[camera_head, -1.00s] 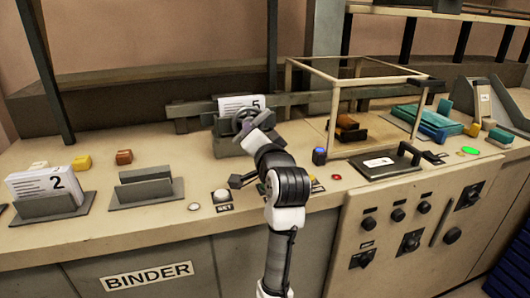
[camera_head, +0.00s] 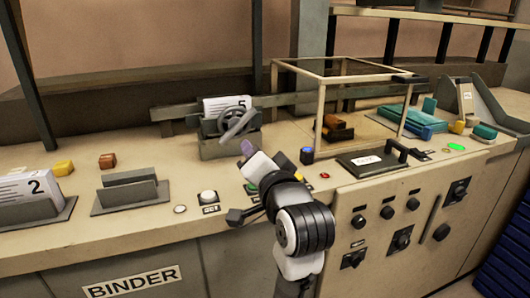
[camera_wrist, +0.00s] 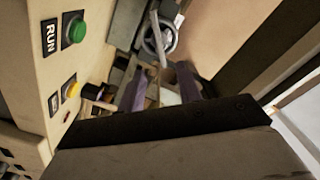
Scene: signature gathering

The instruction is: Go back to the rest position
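My gripper (camera_head: 247,150) hangs over the bench, just in front and to the right of a handwheel (camera_head: 236,126) on a grey holder. In the wrist view its two purple fingers (camera_wrist: 161,88) stand apart, with nothing clearly held between them. The handwheel also shows in the wrist view (camera_wrist: 158,38), beyond the fingers and apart from them. A white card block marked 5 (camera_head: 226,105) stands upright in the holder behind the wheel. My arm hides part of the bench front.
A block marked 2 (camera_head: 28,186) sits in a left holder, beside an empty grey holder (camera_head: 130,190). A glass-like framed box (camera_head: 320,105) stands right of centre. A handled plate (camera_head: 372,162) and teal blocks (camera_head: 410,120) lie farther right. The green RUN button (camera_wrist: 75,30) is near my wrist.

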